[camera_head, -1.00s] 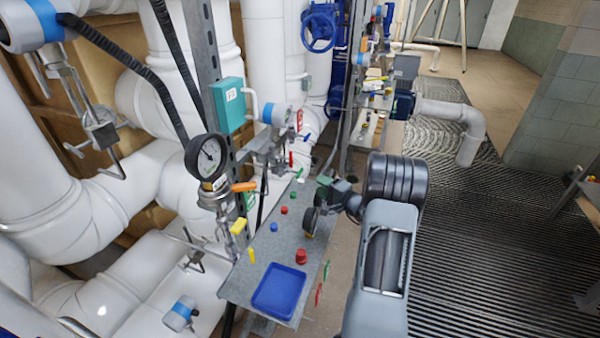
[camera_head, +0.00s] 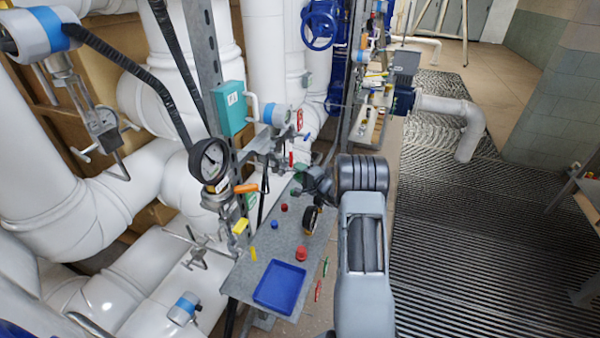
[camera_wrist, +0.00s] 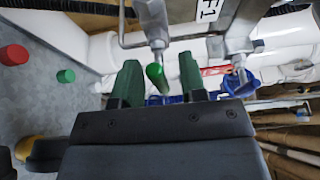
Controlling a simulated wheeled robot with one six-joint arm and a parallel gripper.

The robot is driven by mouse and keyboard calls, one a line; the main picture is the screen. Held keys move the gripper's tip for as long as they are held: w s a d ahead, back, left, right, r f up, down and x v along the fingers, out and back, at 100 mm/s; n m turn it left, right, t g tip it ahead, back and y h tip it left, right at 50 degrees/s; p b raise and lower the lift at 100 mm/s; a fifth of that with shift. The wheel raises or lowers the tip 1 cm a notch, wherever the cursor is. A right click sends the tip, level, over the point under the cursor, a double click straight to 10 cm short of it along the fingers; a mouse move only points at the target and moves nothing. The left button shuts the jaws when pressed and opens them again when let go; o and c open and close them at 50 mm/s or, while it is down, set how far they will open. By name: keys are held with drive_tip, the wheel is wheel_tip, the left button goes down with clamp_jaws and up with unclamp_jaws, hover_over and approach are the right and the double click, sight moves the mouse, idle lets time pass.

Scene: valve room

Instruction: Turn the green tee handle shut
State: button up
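The green tee handle (camera_wrist: 156,77) hangs from a metal valve stem in the wrist view. It lies between the two green fingers of my gripper (camera_wrist: 160,80), with space visible on both sides. The fingers are apart and I see no clear contact. In the head view my gripper (camera_head: 299,173) is beside the pipe fittings above the far part of the bench. The tee handle cannot be told apart from my green fingers there.
A red handle (camera_head: 291,159) and an orange handle (camera_head: 246,188) are close by. The grey bench (camera_head: 238,282) below carries a blue tray (camera_head: 280,287), a red knob (camera_head: 301,253) and small pegs. A pressure gauge (camera_head: 210,161) stands left. Grated floor at right is clear.

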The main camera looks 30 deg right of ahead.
clamp_jaws()
